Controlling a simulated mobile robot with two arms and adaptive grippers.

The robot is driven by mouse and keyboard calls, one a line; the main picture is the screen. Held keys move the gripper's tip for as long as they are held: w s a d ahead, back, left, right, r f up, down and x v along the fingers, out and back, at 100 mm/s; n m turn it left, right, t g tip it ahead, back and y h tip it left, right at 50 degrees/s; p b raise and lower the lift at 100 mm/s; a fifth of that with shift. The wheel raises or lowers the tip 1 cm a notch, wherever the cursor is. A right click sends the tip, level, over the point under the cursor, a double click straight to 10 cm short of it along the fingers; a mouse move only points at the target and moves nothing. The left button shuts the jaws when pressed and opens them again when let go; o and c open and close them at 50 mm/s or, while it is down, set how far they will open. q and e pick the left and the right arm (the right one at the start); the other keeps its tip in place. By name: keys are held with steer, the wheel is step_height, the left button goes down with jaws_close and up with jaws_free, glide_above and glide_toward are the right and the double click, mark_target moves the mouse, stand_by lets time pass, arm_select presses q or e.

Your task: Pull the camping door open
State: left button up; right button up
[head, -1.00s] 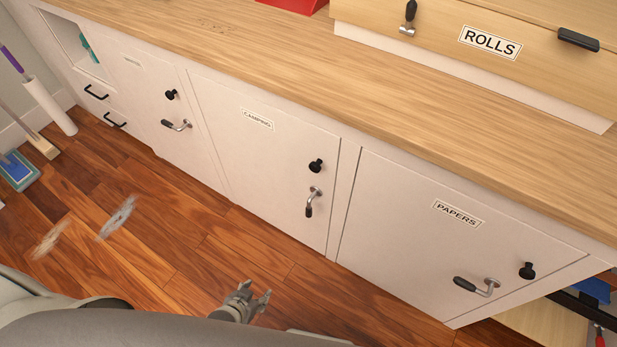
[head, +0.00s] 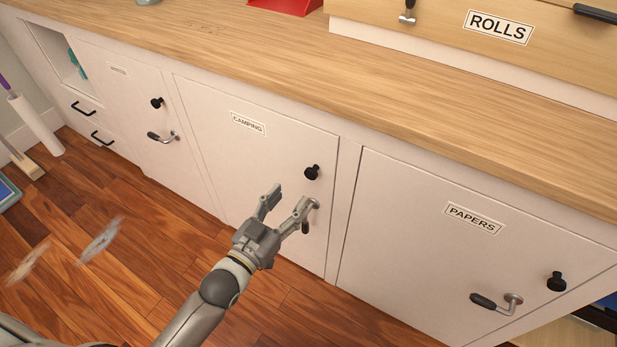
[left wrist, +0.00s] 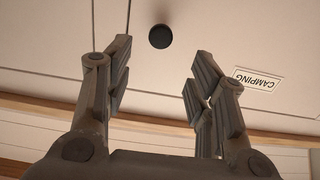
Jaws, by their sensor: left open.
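The camping door (head: 215,130) is a pale cabinet door, shut flush, with a "CAMPING" label (head: 247,123). It has a round black knob (head: 312,172) and, below it, a metal lever handle (head: 306,225) with a black grip hanging down. My left gripper (head: 288,197) is open and empty in front of the door, its right finger overlapping part of the lever in the head view. Whether they touch I cannot tell. In the left wrist view the knob (left wrist: 161,36) shows ahead between the open fingers, and the label (left wrist: 258,79) is at right. My right gripper is not in view.
The papers door (head: 420,270) with its own knob and lever is to the right. A smaller door (head: 120,100) and drawers are to the left. The wooden worktop (head: 250,60) overhangs above. Wood floor (head: 130,210) lies in front, with two blurred patches.

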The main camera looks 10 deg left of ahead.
mark_target(309, 175)
arm_select(q)
steer(key=b+x, duration=0.1)
steer(key=x, duration=0.7)
steer(key=shift+f, duration=0.1)
steer(key=shift+x, duration=0.8)
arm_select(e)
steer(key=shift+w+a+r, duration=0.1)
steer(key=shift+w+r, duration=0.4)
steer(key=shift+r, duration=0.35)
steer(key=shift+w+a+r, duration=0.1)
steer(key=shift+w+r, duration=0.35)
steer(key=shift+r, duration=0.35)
arm_select(q)
jaws_close()
